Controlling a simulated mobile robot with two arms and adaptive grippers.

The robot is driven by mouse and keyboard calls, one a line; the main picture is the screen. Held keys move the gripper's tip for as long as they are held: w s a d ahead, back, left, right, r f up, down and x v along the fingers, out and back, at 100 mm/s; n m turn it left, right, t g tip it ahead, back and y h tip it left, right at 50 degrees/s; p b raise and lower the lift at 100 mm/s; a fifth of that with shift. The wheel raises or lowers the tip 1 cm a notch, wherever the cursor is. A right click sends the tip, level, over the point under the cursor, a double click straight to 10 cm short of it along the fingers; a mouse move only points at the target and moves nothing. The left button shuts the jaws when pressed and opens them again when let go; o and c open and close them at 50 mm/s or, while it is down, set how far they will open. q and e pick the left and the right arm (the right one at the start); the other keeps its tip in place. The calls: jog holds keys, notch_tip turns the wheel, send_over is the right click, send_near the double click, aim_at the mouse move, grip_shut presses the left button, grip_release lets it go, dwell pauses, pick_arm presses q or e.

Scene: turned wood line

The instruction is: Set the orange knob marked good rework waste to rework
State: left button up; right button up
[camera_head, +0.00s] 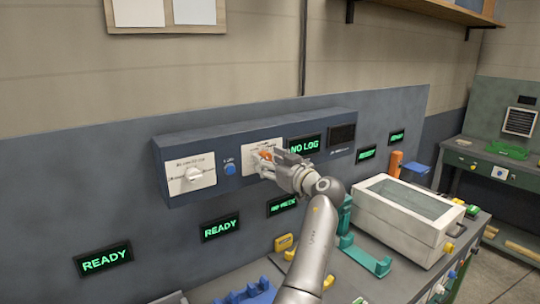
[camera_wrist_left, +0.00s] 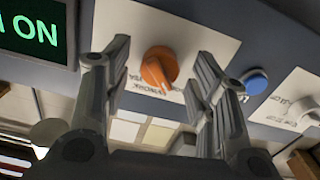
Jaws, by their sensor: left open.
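The orange knob (camera_wrist_left: 158,68) sits on a white plate (camera_wrist_left: 185,25) on the grey wall panel. In the left wrist view its lettering shows upside down, with a word like "rework" partly readable beside the knob. I cannot tell surely which mark the knob points to. My left gripper (camera_wrist_left: 162,54) is open, with one finger on each side of the knob and gaps visible between the fingers and it. In the head view the left gripper (camera_head: 272,162) is in front of the plate and partly hides the orange knob (camera_head: 265,155). My right gripper is not in view.
The same panel (camera_head: 255,122) carries a blue button (camera_head: 230,168), a white knob (camera_head: 192,174) on its own plate and a "NO LOG" display (camera_head: 305,145). Below are a bench with a white lidded box (camera_head: 400,219), green and blue holders, and a yellow block (camera_head: 283,243).

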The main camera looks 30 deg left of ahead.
pick_arm(q)
jog(key=c, duration=1)
jog(key=shift+f, duration=0.1)
jog(key=m+b, duration=0.2)
jog(key=m, duration=0.1)
jog(key=shift+m+b, duration=0.3)
jog(key=shift+b, duration=0.05)
jog(key=shift+a+m+b, duration=0.1)
jog(key=shift+m+b, duration=0.2)
jog(key=shift+m, duration=0.9)
jog(key=shift+c, duration=0.2)
jog(key=shift+m, duration=1.4)
